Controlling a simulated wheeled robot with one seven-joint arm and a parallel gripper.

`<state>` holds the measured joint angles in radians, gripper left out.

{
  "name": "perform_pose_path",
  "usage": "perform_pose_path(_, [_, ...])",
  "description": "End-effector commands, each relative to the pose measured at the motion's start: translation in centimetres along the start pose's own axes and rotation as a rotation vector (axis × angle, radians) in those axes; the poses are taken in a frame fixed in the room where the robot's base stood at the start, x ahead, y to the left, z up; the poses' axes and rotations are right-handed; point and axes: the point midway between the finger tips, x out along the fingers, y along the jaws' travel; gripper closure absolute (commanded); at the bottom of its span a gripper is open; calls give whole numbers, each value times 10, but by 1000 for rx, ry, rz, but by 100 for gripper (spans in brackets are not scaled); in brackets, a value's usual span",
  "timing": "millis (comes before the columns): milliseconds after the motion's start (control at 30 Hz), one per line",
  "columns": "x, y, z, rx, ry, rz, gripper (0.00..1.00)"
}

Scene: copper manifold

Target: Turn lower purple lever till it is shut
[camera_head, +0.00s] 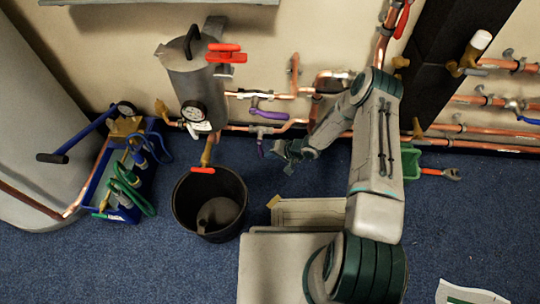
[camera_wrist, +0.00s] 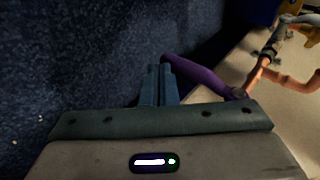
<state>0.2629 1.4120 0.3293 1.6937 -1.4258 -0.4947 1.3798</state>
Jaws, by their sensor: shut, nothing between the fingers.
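The lower purple lever (camera_head: 261,148) hangs from a valve on the lower copper pipe (camera_head: 295,122) in the head view, pointing crosswise to the pipe. In the wrist view the purple lever (camera_wrist: 195,72) runs slantwise just beyond and right of my fingertips. My gripper (camera_head: 279,150) is close to the right of the lever in the head view. In the wrist view my gripper (camera_wrist: 160,72) has its fingers together with nothing between them. I cannot tell whether they touch the lever. An upper purple lever (camera_head: 268,114) lies roughly along its pipe above.
A grey tank with a gauge (camera_head: 193,111) and a red handle (camera_head: 226,55) stands left of the valves. A black bucket (camera_head: 210,202) sits on the blue carpet below. A blue tool tray (camera_head: 127,185) is further left. More copper pipes (camera_head: 490,101) run right.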

Motion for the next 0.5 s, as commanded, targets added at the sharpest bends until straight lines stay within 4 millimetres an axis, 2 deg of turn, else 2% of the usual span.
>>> perform_pose_path(500, [8, -3, 2, -3, -3, -1, 100])
